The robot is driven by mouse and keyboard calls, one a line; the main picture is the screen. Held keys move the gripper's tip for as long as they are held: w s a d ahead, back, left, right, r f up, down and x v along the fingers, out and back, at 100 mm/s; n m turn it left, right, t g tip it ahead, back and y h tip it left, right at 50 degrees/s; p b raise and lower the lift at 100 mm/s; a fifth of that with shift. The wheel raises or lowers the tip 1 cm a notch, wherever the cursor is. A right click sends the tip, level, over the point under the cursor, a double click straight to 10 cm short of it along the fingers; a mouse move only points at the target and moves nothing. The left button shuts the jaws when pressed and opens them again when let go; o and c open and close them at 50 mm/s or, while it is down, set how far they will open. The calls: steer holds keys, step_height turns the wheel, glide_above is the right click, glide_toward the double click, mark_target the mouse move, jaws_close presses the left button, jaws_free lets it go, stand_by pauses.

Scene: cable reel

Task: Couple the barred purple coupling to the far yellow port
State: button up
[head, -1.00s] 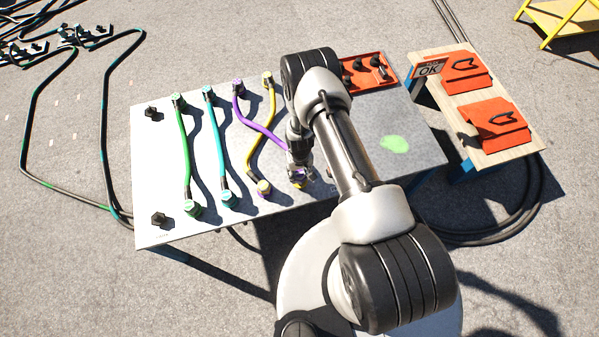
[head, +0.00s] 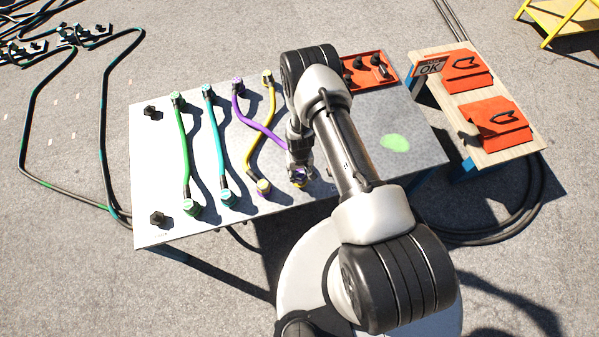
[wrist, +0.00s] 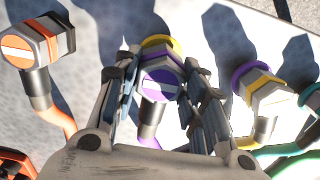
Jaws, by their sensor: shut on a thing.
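The purple coupling (wrist: 160,84), its end face crossed by a white bar, sits between the fingers of my gripper (wrist: 160,100) in the wrist view. My gripper is shut on it. A yellow ring (wrist: 160,42) shows just behind the coupling; I cannot tell whether they are joined. In the head view my gripper (head: 300,177) is low over the table's near side and hides most of this coupling. The purple hose (head: 262,130) runs from there to its far end (head: 238,87). The yellow hose's far end (head: 267,76) stands at the back; any port under it is hidden.
A yellow coupling (wrist: 262,92) with a purple ring stands beside my gripper, and an orange barred one (wrist: 38,45) stands on the other side. Green (head: 183,150) and cyan (head: 218,150) hoses lie farther left. A red tray (head: 368,72) stands at the back right.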

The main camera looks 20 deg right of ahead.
steer(key=shift+f+b, duration=0.45)
steer(key=o, duration=1.2)
steer(key=shift+o, duration=0.2)
steer(key=shift+r, duration=0.1)
step_height(320, 180, up, 12)
